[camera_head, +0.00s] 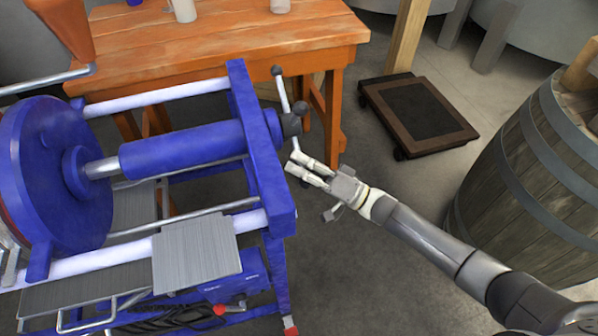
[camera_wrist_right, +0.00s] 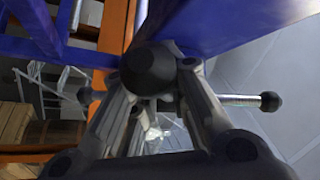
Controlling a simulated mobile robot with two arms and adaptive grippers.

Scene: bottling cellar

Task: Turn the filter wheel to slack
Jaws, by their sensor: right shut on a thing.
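The filter wheel (camera_head: 290,125) is a dark hub with metal spokes ending in round dark knobs, at the right end of the blue filter press (camera_head: 262,150). One spoke points up to a knob (camera_head: 276,70); another knob (camera_head: 300,107) sits just right of the hub. My right gripper (camera_head: 297,160) is at the lower side of the wheel, shut on a wheel spoke. In the right wrist view a large black knob (camera_wrist_right: 150,68) shows between the fingers, partly hiding what they grip. A spoke with a knob (camera_wrist_right: 270,101) sticks out to the right there. My left gripper is not in view.
An orange wooden table (camera_head: 220,40) stands behind the press. A wheeled dolly (camera_head: 420,115) is on the floor at the back, and a wooden barrel (camera_head: 535,170) stands at the right, close to my right arm. The floor below my right arm is clear.

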